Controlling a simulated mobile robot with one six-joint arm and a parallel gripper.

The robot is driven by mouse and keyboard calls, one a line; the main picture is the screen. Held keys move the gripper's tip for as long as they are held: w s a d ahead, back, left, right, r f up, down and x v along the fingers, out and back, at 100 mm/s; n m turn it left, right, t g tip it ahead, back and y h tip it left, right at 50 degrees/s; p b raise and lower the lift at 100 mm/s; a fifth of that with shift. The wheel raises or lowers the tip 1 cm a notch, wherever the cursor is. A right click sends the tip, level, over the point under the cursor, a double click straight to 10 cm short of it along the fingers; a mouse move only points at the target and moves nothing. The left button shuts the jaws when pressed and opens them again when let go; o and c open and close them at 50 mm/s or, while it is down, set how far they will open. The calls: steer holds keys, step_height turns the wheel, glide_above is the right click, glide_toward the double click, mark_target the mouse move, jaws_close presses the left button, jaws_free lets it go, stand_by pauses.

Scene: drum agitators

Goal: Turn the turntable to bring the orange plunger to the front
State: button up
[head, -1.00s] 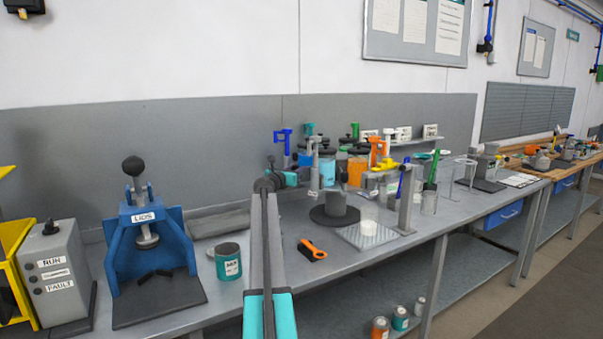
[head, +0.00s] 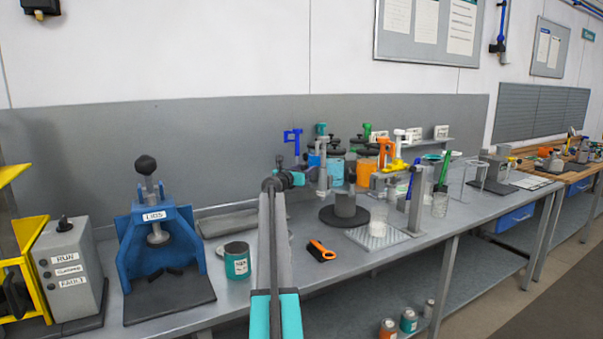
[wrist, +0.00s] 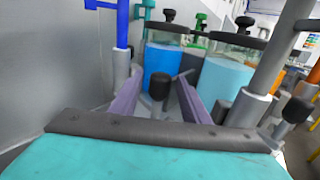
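The orange plunger (head: 386,150) has a bright orange handle. It stands among jars with dark lids at the back of the bench, near an orange-filled jar (head: 367,172). The jars' group appears to be the turntable's load, but its plate is mostly hidden. My gripper (head: 308,176) is at the left side of this group, beside the grey post. In the wrist view my gripper (wrist: 157,92) has its two purple-grey fingers spread apart. A black knob (wrist: 159,84) shows between them, with no finger visibly touching it. Blue (wrist: 165,62) and light-blue (wrist: 222,80) jars stand just beyond.
A dark round plate with a grey cylinder (head: 345,205) stands in front of the jars. A blue-handled plunger (head: 292,140) rises close to my gripper. The blue press (head: 157,235) is at left.

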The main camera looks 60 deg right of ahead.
steer(key=shift+s, duration=0.15)
steer(key=a+b, duration=0.1)
steer(key=a, duration=1.2)
steer(key=shift+w+a+b, duration=0.35)
steer(key=shift+b, duration=0.05)
stand_by(0.6)
